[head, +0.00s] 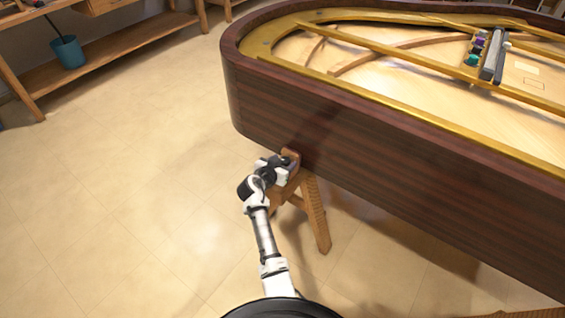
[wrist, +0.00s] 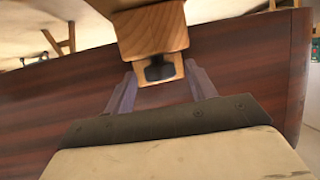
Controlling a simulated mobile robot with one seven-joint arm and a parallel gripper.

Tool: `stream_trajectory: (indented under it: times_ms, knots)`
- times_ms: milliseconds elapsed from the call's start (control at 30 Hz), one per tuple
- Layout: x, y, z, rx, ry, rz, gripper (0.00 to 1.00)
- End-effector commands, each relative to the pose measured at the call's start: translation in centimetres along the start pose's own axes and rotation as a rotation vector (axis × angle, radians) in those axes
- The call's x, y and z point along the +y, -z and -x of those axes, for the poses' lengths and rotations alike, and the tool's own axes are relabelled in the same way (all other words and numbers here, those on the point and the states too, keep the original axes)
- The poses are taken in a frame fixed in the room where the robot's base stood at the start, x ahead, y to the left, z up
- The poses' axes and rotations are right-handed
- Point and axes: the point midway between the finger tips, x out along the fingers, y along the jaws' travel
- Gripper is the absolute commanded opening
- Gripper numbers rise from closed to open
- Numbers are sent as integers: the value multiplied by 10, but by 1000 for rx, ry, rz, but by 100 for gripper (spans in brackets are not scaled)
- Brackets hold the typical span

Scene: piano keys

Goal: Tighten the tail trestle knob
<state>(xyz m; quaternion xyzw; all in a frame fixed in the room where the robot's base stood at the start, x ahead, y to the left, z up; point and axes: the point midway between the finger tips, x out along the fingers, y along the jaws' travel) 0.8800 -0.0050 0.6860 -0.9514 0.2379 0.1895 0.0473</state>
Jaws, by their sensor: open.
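The tail trestle (head: 315,215) is a wooden stand under the rounded tail end of the dark wood piano (head: 400,165). In the wrist view the trestle's wooden beam (wrist: 152,32) comes down from the top. The dark knob (wrist: 159,70) sits on the beam's end face. My gripper (head: 283,163) is at the top of the trestle, close against the piano's side. In the wrist view my gripper (wrist: 160,78) is open, with one finger on each side of the knob and beam end. I cannot tell whether either finger touches. The knob is hidden in the head view.
The piano's rim and gold frame fill the right. Several small coloured items and a grey bar (head: 493,55) lie inside it. A wooden shelf (head: 105,60) with a blue pot (head: 67,52) stands at upper left. The tiled floor (head: 120,200) at left is clear.

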Motion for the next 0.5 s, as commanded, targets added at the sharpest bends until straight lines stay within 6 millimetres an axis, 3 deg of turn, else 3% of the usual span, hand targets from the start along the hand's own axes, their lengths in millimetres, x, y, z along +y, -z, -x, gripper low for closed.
stream_trajectory:
  times_ms: [67,400,500]
  knots:
    - [0,0,0,0,0,0,56]
    - [0,0,0,0,0,0,13]
    - [0,0,0,0,-2,0,11]
